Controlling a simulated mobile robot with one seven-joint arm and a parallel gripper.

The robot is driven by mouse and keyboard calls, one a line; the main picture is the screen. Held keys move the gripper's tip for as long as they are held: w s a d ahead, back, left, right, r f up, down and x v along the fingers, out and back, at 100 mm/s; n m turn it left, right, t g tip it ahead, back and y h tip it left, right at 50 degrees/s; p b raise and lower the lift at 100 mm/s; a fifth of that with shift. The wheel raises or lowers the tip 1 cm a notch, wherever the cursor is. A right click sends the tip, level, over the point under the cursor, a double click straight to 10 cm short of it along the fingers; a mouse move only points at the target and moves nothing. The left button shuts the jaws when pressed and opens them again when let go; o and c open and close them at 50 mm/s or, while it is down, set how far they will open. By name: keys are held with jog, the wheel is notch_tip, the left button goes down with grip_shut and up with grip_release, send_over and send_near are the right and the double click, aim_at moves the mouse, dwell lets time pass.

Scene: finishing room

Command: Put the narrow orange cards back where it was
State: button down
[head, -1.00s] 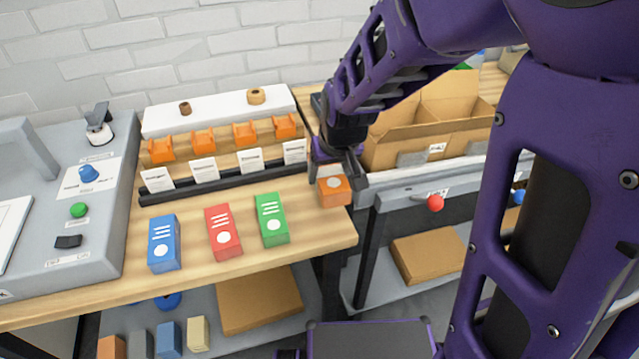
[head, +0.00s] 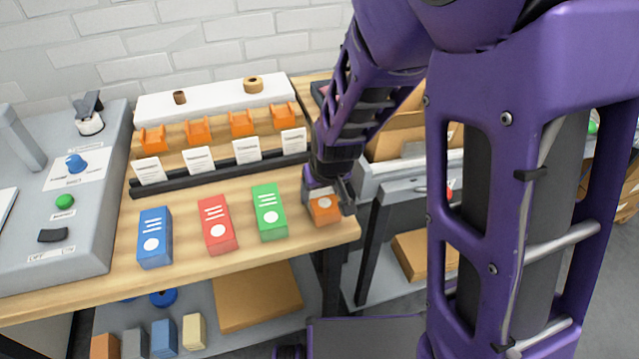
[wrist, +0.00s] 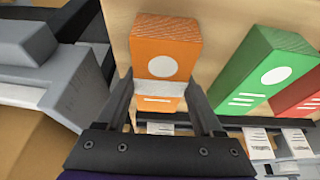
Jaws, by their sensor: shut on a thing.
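The narrow orange card box (head: 325,208) is at the right end of the wooden table, right of the green box. In the wrist view the orange box (wrist: 167,50) has a white dot and a white band and sits between the two fingers. My gripper (head: 328,190) is shut on it from above; in the wrist view the fingers (wrist: 160,100) are on both sides of it. Its far part is hidden by my gripper in the head view. It appears at or very near the table top; I cannot tell if it touches.
A green box (head: 269,212), a red box (head: 218,225) and a blue box (head: 155,238) stand in a row to the left. Behind them is a black rail (head: 215,172) with white cards. The table's right edge is close to my gripper.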

jog(key=shift+r, duration=0.1)
jog(key=shift+c, duration=0.2)
grip_release()
jog(key=shift+s+r+p, duration=0.1)
jog(key=shift+r+p, duration=0.3)
jog(key=shift+r, duration=0.05)
jog(key=p+v, duration=0.8)
jog(key=v, duration=0.3)
jog(key=shift+s+p, duration=0.2)
jog(key=shift+p, duration=0.15)
jog(key=shift+w, duration=0.1)
